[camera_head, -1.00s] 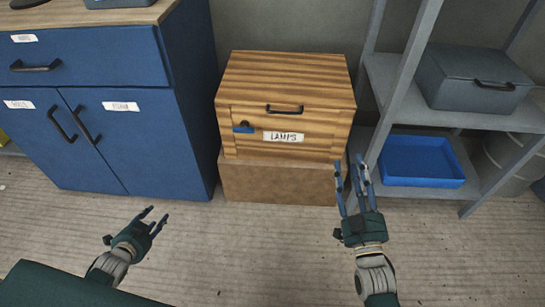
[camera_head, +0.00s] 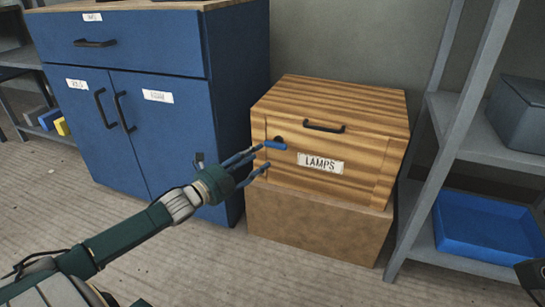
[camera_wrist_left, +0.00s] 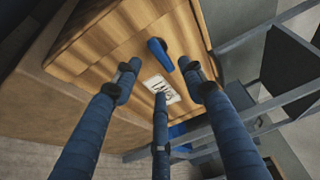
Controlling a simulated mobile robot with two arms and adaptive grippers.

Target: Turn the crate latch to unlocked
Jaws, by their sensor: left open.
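The wooden crate (camera_head: 345,100) has a LAMPS label (camera_head: 320,163) and a dark handle (camera_head: 324,126) on its front. Its latch is a blue lever (camera_head: 276,145) on a dark round pivot, at the upper left of the front, pointing roughly sideways to the right in the head view. My left gripper (camera_head: 257,161) is open, just left of and slightly below the lever. In the left wrist view the crate (camera_wrist_left: 120,35) fills the upper part. The lever (camera_wrist_left: 160,54) shows beyond the spread fingers (camera_wrist_left: 162,82); I cannot tell whether they touch it. My right gripper is not clearly seen.
The crate stands on a brown box (camera_head: 310,225). A blue cabinet (camera_head: 165,130) is close on the left. A grey shelf (camera_head: 470,125) with a blue tray (camera_head: 485,232) is close on the right. The floor in front is clear.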

